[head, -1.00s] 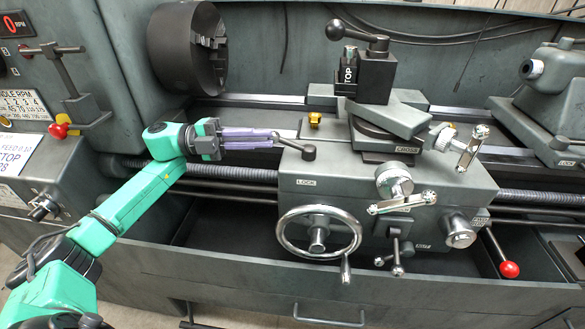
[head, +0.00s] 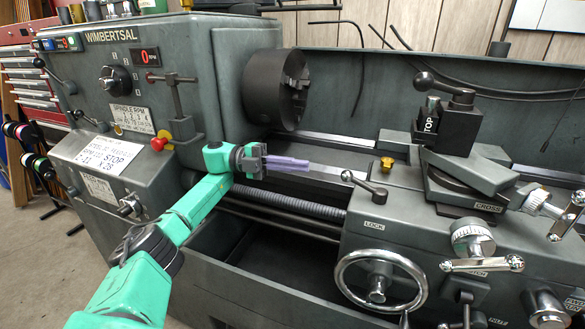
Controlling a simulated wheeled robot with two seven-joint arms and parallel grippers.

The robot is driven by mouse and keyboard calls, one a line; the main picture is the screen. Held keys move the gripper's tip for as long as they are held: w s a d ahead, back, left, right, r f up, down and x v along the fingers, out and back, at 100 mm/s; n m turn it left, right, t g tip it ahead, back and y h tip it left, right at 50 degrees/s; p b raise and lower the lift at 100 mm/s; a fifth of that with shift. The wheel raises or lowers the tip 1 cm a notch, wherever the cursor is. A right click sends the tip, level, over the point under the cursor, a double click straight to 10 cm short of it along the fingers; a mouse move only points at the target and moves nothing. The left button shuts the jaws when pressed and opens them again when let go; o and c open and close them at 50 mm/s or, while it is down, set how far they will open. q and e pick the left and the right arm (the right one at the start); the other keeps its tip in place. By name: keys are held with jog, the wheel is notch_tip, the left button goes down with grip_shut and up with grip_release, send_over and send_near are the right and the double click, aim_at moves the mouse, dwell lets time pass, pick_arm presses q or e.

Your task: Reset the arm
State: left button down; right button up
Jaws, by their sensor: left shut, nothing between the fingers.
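My left arm comes in from the lower left, green with dark joints. My left gripper (head: 290,163), with purple fingers, is shut and empty. In the picture it lies in front of the lathe bed (head: 335,147), below the chuck (head: 276,88) and left of the carriage's small black-knobbed lever (head: 365,187). I cannot tell how far it is from the lathe's surfaces. My right gripper is not in view.
The carriage handwheel (head: 380,284) and tool post (head: 446,120) are at the right. Open floor (head: 32,265) shows at the lower left.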

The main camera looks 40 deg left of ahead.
pick_arm(q)
jog(key=shift+a, duration=0.45)
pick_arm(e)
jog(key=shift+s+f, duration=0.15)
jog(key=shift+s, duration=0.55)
pick_arm(q)
jog(key=shift+s, duration=0.15)
jog(key=shift+r, duration=0.1)
